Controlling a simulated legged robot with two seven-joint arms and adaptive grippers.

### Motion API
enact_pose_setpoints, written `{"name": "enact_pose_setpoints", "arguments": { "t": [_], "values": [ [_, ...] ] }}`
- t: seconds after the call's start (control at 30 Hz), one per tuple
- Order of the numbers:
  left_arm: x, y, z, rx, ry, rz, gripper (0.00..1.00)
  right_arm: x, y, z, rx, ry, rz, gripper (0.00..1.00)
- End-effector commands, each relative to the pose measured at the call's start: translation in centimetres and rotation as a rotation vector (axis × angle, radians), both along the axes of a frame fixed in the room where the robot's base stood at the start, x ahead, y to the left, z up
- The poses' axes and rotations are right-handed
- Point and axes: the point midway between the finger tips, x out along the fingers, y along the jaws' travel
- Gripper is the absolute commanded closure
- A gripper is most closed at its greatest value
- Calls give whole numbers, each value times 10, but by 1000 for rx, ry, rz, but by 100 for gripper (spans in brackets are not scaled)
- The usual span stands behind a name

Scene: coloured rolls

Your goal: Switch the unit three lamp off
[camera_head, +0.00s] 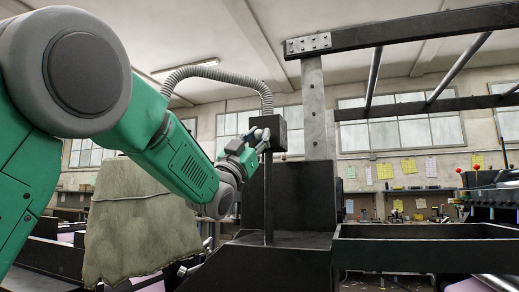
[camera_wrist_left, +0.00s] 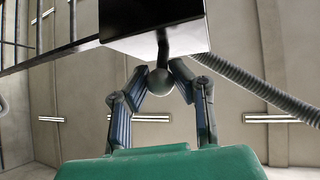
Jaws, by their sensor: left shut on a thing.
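A small black box (camera_head: 291,133) tops a thin dark post (camera_head: 268,200), and a grey ribbed conduit (camera_head: 215,72) runs into it. In the left wrist view, a dark ball knob (camera_wrist_left: 163,88) sits on a short dark lever (camera_wrist_left: 162,48) that sticks out of the box (camera_wrist_left: 152,22). My left gripper (camera_head: 262,140) is at the near side of the box. In the left wrist view, the fingers of my left gripper (camera_wrist_left: 160,75) close on the knob from both sides. No lit lamp can be made out. My right gripper is in neither view.
A dark upright panel (camera_head: 305,197) stands behind the post. A metal column (camera_head: 314,110) carries a black overhead beam (camera_head: 400,30). A grey-green cloth (camera_head: 140,220) hangs below my left arm. A black trough (camera_head: 405,245) lies at right, near red ball-topped sticks (camera_head: 460,171).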

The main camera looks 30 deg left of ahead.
Motion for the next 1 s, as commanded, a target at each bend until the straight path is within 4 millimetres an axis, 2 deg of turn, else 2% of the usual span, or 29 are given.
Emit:
{"name": "enact_pose_setpoints", "arguments": {
  "t": [0.03, 0.6, 0.63, 0.7, 1.0],
  "values": [
    [3, 0, -9, 2, 1, -2, 100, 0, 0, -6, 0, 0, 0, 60],
    [4, -1, -8, 9, -25, -1, 100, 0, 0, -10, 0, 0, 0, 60],
    [4, -1, -8, 10, -24, -2, 76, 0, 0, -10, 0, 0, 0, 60],
    [4, -1, -8, 10, -25, -1, 58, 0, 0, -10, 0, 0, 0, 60],
    [0, 0, -4, 10, -35, 0, 58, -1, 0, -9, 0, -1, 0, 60]
  ]
}}
